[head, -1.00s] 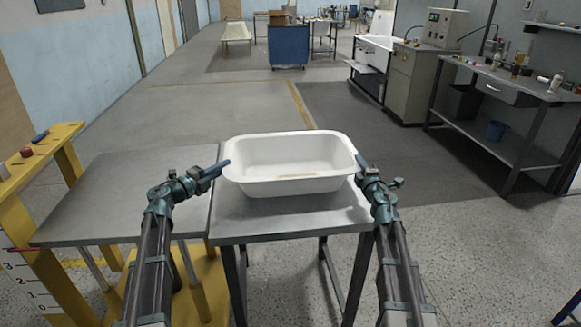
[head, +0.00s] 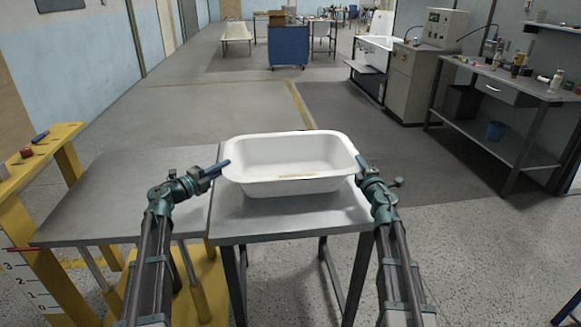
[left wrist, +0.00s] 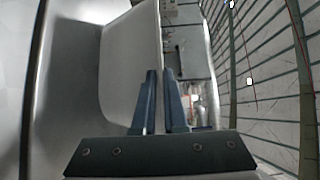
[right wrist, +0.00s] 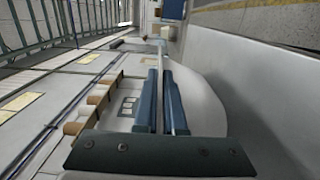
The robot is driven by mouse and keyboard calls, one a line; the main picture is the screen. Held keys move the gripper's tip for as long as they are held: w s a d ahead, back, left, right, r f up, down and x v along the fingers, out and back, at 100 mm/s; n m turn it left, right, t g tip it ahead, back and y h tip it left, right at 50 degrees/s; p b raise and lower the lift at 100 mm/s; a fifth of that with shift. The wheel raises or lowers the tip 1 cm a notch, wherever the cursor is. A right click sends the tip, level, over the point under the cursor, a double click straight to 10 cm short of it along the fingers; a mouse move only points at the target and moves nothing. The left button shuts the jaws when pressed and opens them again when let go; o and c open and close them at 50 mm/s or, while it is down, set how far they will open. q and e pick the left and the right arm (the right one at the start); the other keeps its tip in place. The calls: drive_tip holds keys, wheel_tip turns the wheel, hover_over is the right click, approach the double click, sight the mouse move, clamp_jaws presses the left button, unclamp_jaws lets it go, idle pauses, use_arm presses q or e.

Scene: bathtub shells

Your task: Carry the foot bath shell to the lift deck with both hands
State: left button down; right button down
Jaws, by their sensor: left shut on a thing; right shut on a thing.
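The white foot bath shell (head: 290,186) is an open rectangular tub with a rounded rim, upright over the grey table (head: 290,224). I cannot tell whether its base touches the table top. My left gripper (head: 224,164) is shut on the left rim; its blue fingers (left wrist: 160,100) pinch the white wall in the left wrist view. My right gripper (head: 360,162) is shut on the right rim, and the right wrist view shows its fingers (right wrist: 162,100) on either side of the wall. The grey lift deck (head: 125,195), on a yellow frame, stands directly left of the table.
A yellow stand (head: 65,150) with small items on top borders the deck at the left. The lift deck is bare. A workbench (head: 510,90) with bottles stands at the right. A blue cabinet (head: 288,46) stands far back on open floor.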

use_arm(q)
drive_tip(key=shift+s+d, duration=0.1)
drive_tip(key=shift+d, duration=0.25)
use_arm(e)
drive_tip(key=shift+a, duration=0.2)
